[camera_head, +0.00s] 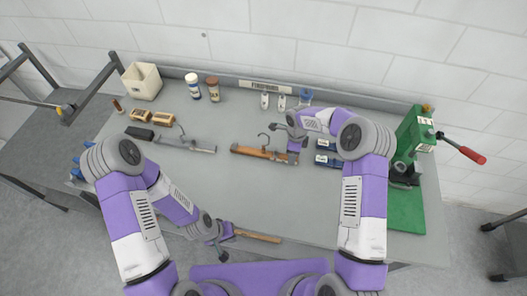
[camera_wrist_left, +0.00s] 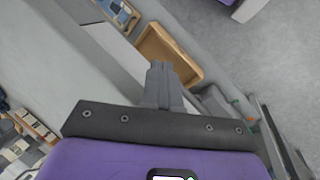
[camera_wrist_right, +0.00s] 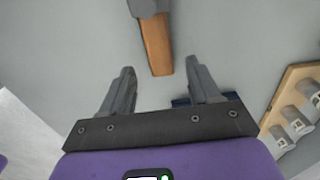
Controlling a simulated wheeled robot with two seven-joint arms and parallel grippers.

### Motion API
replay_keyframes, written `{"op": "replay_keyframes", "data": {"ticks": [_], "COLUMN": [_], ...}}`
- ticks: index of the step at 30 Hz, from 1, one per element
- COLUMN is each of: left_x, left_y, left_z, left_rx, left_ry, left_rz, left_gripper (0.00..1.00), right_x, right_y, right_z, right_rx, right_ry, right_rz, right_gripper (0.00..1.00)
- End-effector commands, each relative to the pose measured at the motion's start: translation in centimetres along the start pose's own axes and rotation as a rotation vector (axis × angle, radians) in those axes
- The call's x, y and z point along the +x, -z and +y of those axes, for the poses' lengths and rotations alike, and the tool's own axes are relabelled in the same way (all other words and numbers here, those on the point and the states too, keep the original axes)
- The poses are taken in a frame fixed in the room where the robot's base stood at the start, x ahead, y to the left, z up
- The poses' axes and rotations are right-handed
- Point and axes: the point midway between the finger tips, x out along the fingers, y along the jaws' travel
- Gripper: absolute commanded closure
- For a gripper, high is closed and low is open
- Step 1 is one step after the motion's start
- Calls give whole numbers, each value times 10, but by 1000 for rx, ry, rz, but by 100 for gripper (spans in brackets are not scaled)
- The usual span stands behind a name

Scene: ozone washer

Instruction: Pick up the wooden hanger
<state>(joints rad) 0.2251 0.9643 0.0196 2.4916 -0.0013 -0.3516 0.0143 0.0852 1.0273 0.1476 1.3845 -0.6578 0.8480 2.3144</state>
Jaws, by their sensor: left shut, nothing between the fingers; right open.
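The wooden hanger (camera_head: 250,151), a brown bar with a dark metal hook, lies on the middle of the grey bench in the head view. In the right wrist view a brown wooden bar with a grey part at its far end (camera_wrist_right: 157,48) looks like it, its near end pointing at the gap between the fingers. My right gripper (camera_wrist_right: 160,85) is open and empty, close to the hanger's right end; contact cannot be told. My left gripper (camera_head: 220,243) is shut and empty at the bench's front edge, apart from the hanger. Its closed fingers also show in the left wrist view (camera_wrist_left: 163,85).
A similar grey hanger (camera_head: 190,146) lies to the left. Blue-ended items (camera_head: 326,161) lie just right of the hanger. A green press (camera_head: 405,205) with a red handle stands at the right. The bench's front middle is clear.

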Motion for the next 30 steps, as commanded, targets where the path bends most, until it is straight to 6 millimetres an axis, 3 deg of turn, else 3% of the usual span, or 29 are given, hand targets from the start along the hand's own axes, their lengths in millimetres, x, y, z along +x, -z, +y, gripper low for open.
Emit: {"op": "replay_keyframes", "data": {"ticks": [6, 15, 27, 30], "left_x": [-8, -7, -7, -7], "left_y": [0, 0, 0, 0], "left_z": [3, 3, 3, 3], "left_rx": [0, 0, 0, 0], "left_ry": [0, 0, 0, 0], "left_rz": [1, 1, 1, 1], "left_gripper": [100, 100, 100, 100], "right_x": [30, 35, 35, 34], "right_y": [1, 1, 2, 1], "right_z": [1, 1, 1, 0], "right_rx": [1, 0, 0, 0], "right_ry": [-2, 1, 1, 2], "right_rz": [-1, 0, 0, -1], "right_gripper": [38, 38, 100, 100]}}
